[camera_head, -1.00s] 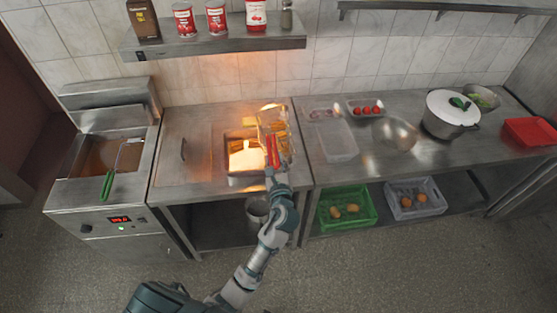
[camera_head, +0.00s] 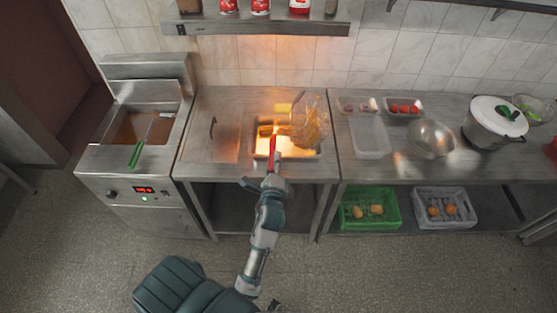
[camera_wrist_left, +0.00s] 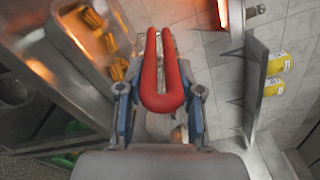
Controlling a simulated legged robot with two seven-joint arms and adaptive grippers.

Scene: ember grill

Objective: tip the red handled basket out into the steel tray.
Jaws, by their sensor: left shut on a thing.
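My left gripper (camera_head: 273,168) is shut on the red handle (camera_head: 274,147) of a wire basket (camera_head: 313,122). The basket is held over the right part of the steel tray (camera_head: 262,152) and looks tilted; its exact angle is hard to tell. Golden pieces show in and around the basket mesh and over the lit tray. In the left wrist view the red handle (camera_wrist_left: 162,85) sits between the fingers, with the basket mostly hidden behind it. A steel tray wall (camera_wrist_left: 60,50) and several golden pieces (camera_wrist_left: 117,70) show at left there. My right gripper is not seen.
A fryer (camera_head: 145,125) with a green-handled basket (camera_head: 136,152) stands at left. A shelf (camera_head: 260,26) hangs above the tray. A clear container (camera_head: 370,138), steel bowl (camera_head: 430,138) and white-lidded pot (camera_head: 495,122) stand on the right counter.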

